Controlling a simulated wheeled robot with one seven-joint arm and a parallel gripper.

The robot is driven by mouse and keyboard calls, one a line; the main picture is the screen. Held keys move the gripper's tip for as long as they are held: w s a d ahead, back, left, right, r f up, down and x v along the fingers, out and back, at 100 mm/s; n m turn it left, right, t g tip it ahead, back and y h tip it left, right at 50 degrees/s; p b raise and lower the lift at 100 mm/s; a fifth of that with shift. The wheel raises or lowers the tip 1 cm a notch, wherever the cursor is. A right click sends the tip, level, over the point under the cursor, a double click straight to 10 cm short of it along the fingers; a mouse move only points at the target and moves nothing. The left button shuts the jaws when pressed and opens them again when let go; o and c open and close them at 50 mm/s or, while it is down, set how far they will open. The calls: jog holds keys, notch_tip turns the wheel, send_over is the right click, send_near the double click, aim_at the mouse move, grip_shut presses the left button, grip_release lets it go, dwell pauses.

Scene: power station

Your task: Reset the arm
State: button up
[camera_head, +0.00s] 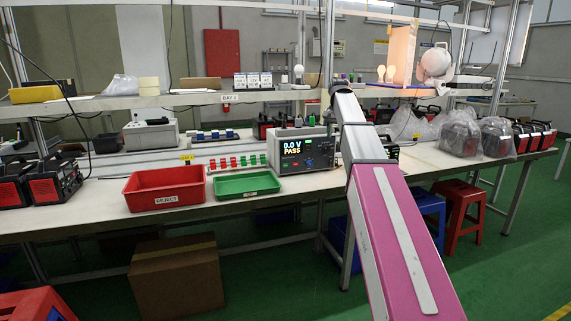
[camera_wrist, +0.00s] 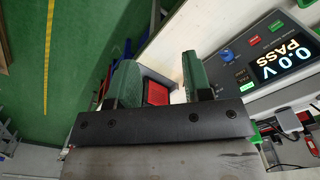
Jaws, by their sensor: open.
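My arm runs from the bottom right of the head view up to the bench, with a pink link and a grey link. My gripper is not clearly seen there. In the wrist view my gripper (camera_wrist: 159,62) has two green fingers spread well apart on a black mount. A red patch shows in the gap, behind the fingers; I cannot tell what it is. Nothing is visibly gripped. The tester (camera_head: 300,149) reads 0.0 V PASS and stands just left of my arm. It also shows at the right of the wrist view (camera_wrist: 280,62), beside the right finger.
A red REJECT tray (camera_head: 167,203) and a green tray (camera_head: 246,193) sit at the bench's front edge. A shelf (camera_head: 200,98) crosses above the bench. Bagged units (camera_head: 460,135) stand at the right. A cardboard box (camera_head: 178,277) and stools (camera_head: 462,207) are on the floor.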

jog(key=s+f+n, duration=0.1)
jog(key=s+f, duration=0.3)
jog(key=f, duration=0.5)
jog(key=s+f, duration=0.4)
jog(key=f, duration=0.6)
jog(key=s+f+n, duration=0.1)
jog(key=s+f, duration=0.3)
jog(key=f, duration=0.5)
jog(key=s+a+f+n, duration=0.1)
jog(key=s+f+n, duration=0.1)
jog(key=s+f, duration=1.6)
jog(key=shift+s+a+f+n, duration=0.15)
jog(key=shift+f+n, duration=0.15)
jog(key=shift+f, duration=0.1)
